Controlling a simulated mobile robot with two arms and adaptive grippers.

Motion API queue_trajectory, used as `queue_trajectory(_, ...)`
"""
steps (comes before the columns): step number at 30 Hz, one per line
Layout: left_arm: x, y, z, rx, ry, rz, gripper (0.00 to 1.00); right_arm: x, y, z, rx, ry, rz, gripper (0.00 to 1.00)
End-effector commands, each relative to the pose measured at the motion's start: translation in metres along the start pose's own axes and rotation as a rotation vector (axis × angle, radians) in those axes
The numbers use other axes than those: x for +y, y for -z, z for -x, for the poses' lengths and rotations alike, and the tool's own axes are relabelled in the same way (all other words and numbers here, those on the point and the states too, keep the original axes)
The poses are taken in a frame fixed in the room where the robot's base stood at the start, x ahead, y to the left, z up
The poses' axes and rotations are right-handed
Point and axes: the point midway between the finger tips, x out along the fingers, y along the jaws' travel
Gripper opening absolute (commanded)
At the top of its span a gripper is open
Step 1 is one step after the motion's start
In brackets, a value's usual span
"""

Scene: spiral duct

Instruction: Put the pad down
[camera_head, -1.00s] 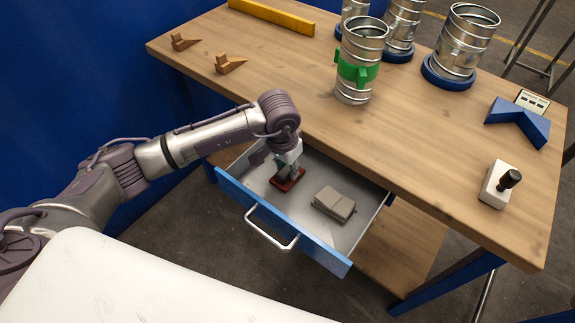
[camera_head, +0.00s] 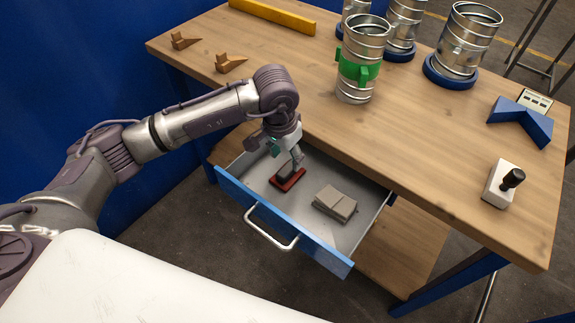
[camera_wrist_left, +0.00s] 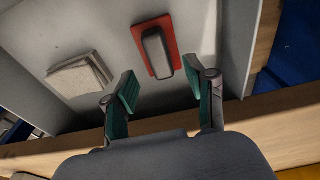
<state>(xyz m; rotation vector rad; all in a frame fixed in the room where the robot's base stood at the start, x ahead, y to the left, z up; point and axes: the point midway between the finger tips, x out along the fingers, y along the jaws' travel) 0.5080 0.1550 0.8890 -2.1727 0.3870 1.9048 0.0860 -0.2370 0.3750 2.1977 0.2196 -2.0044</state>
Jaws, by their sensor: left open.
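The pad is red with a dark grey grip block on top. It lies flat on the floor of the open drawer, and shows in the head view as the red pad (camera_head: 288,181) and in the left wrist view as the red pad (camera_wrist_left: 142,34). My left gripper (camera_head: 289,158) is just above it, at the back of the drawer. In the left wrist view my left gripper (camera_wrist_left: 162,95) is open and empty, its green-lined fingers apart, with the pad beyond the fingertips. My right gripper is not in view.
The drawer (camera_head: 236,195) also holds grey folded pads (camera_head: 335,203), right of the red pad. The workbench (camera_head: 420,130) above carries metal duct pieces (camera_head: 361,60), one with a green clamp, a blue angled block (camera_head: 522,122) and a white block with black knob (camera_head: 500,184).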

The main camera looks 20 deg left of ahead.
Motion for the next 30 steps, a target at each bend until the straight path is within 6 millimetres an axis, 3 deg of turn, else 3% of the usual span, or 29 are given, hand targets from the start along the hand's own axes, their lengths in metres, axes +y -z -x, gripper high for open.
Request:
queue_trajectory(6,-0.001,0.001,0.043,0.004,0.002,-0.001,0.56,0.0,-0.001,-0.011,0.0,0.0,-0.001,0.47)
queue_trajectory(12,0.0,0.0,0.065,0.001,0.001,-0.001,0.56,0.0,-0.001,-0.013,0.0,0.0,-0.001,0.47)
queue_trajectory(30,0.0,0.0,0.069,-0.001,-0.001,0.0,0.56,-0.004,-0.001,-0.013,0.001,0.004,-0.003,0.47)
